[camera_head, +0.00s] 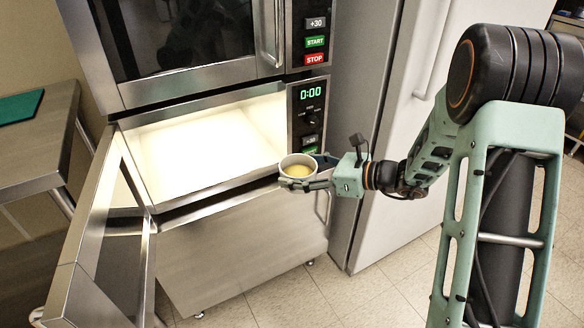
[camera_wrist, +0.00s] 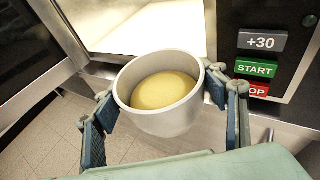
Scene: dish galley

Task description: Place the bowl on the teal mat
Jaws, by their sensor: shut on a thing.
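The bowl (camera_head: 298,167) is small and white with something yellow inside. My gripper (camera_head: 304,172) is shut on it and holds it upright in the air, just in front of the right front edge of the open lower microwave. In the wrist view the bowl (camera_wrist: 160,95) sits between my two fingers, one on each side, and its yellow content shows from above. The teal mat (camera_head: 20,107) lies on the steel table at the far left, partly cut off by the picture's edge. The mat is far from my gripper and looks bare where it shows.
The lower microwave's lit cavity (camera_head: 205,150) is open and looks empty. Its door (camera_head: 85,240) hangs open at the left, between the microwave and the steel table (camera_head: 45,145). An upper oven (camera_head: 180,40) is shut. A tall fridge (camera_head: 400,110) stands at the right. Tiled floor shows in front.

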